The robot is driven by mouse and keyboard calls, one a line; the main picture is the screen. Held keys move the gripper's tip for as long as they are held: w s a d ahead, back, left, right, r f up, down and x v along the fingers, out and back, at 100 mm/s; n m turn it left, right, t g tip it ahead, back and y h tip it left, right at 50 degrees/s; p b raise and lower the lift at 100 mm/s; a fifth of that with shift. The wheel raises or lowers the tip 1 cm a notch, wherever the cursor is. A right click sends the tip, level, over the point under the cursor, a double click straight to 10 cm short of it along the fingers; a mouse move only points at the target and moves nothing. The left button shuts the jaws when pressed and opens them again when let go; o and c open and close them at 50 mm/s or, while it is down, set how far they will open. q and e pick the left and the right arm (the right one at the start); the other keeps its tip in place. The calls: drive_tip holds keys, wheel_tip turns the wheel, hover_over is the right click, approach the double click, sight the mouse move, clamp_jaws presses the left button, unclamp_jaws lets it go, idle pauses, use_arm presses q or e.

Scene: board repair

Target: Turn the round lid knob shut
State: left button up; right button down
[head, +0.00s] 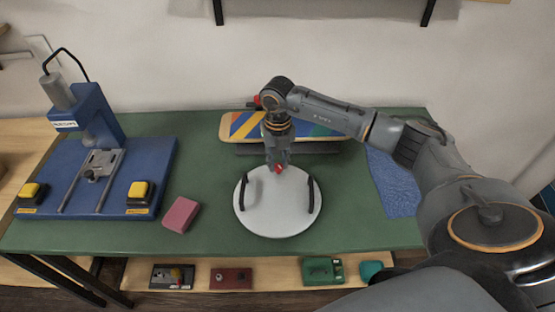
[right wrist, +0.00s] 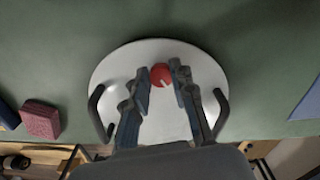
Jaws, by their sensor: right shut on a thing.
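The round white lid (head: 277,220) lies on the green table mat, with a dark curved handle on its left and right sides. It also shows in the right wrist view (right wrist: 160,120). The round red knob (right wrist: 160,75) sits near the lid's far edge and carries a short pale mark pointing toward the lower right. My right gripper (right wrist: 160,73) comes down from above with one finger on each side of the knob, shut on it. In the head view the gripper hides most of the knob. My left gripper is not in view.
A blue press (head: 100,165) with two yellow buttons stands at the left. A pink block (head: 180,214) lies between it and the lid. A striped board (head: 310,132) is behind, and a blue cloth (head: 393,185) lies at the right. Several small parts lie on the lower front shelf (head: 130,275).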

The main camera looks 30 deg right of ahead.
sight(279, 164)
drive_tip(key=m, duration=0.3)
drive_tip(key=shift+d+m+p, duration=0.1)
drive_tip(key=shift+m+p, duration=0.25)
drive_tip(key=shift+m, duration=0.05)
drive_tip(key=shift+m+p, duration=0.4)
drive_tip(key=shift+m, duration=1.4)
drive_tip(key=c, duration=1.1)
unclamp_jaws()
wheel_tip(279, 164, up, 12)
